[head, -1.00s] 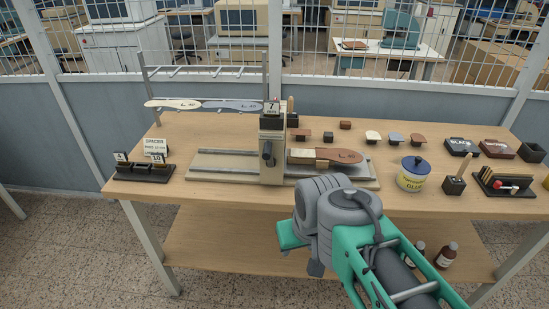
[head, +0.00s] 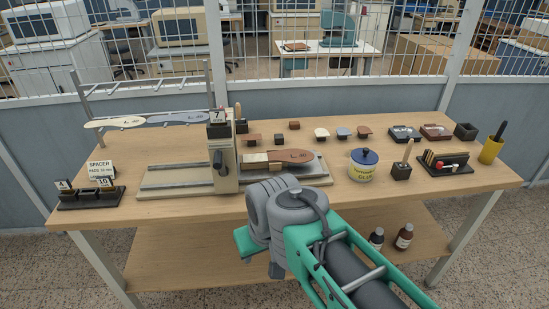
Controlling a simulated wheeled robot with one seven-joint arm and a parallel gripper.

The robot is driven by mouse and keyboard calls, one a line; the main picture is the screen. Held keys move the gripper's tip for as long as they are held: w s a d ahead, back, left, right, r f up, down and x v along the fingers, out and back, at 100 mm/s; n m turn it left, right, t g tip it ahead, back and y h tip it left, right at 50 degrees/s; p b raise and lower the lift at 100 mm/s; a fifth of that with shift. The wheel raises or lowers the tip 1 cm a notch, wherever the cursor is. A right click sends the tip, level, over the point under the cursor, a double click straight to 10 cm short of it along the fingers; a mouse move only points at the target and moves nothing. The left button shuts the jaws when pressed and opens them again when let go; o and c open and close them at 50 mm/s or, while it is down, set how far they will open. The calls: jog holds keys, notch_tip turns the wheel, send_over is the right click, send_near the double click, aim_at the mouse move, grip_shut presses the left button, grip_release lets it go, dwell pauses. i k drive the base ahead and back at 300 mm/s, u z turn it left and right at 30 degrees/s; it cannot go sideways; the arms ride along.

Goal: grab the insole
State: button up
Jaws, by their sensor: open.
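A brown insole (head: 294,156) with small dark marks lies on the bed of the stamping press (head: 223,165), right of its upright column, with a pale block (head: 254,157) at its left end. A cream insole (head: 110,123) and a blue-grey insole (head: 178,118) rest side by side on the metal rack (head: 143,80) at the back left. My arm reaches in from the bottom right, its grey joint in front of the table's front edge. My gripper's fingers do not show; nothing is seen held.
A spacer stand (head: 91,197) is at the table's left end. A glue jar (head: 363,166), a tool holder (head: 401,170) and a small rack (head: 445,163) stand to the right. Several small coloured blocks lie along the back. Bottles (head: 403,237) stand on the lower shelf.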

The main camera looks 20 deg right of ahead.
aim_at(290, 156)
jog(key=u, duration=2.5)
jog(key=k, duration=1.2)
jog(key=z, duration=1.35)
jog(key=i, duration=0.5)
